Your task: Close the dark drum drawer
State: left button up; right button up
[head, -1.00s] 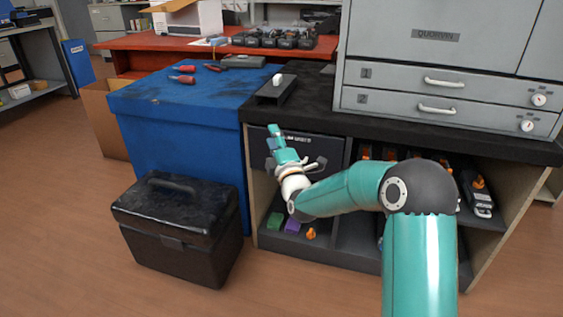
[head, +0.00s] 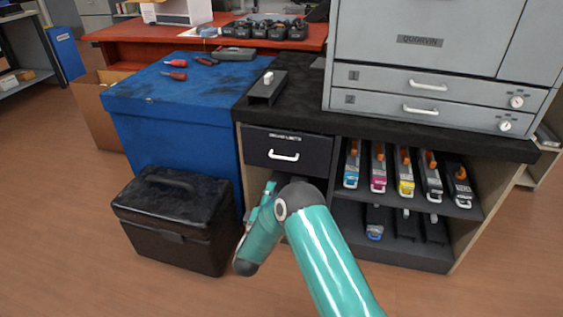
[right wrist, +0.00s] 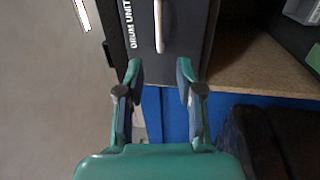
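The dark drum drawer (head: 313,153) is at the upper left of the cabinet, under the black top, with a white handle (head: 284,156). Its front looks flush or nearly flush with the cabinet; a small gap cannot be ruled out. In the right wrist view, the drawer front (right wrist: 183,28) reads "DRUM UNIT" and lies beyond the fingertips. My right gripper (right wrist: 159,72) is open and empty, with its fingers apart. In the head view it is below the drawer, clear of the handle and partly hidden by my arm. My left gripper is not in view.
A black toolbox (head: 172,222) stands on the floor at left, before a blue box (head: 172,135). Cartridges (head: 404,173) fill the cabinet shelf to the right. A grey printer (head: 425,55) stands on top. The floor in front has free room.

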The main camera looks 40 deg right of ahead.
jog(key=b, duration=0.3)
send_near(282, 161)
jog(key=w+d+r, duration=0.1)
jog(key=d+r, duration=0.3)
jog(key=r, duration=0.1)
jog(key=shift+w+d+r, duration=0.15)
jog(key=shift+w+d, duration=0.45)
jog(key=shift+w, duration=0.1)
grip_shut()
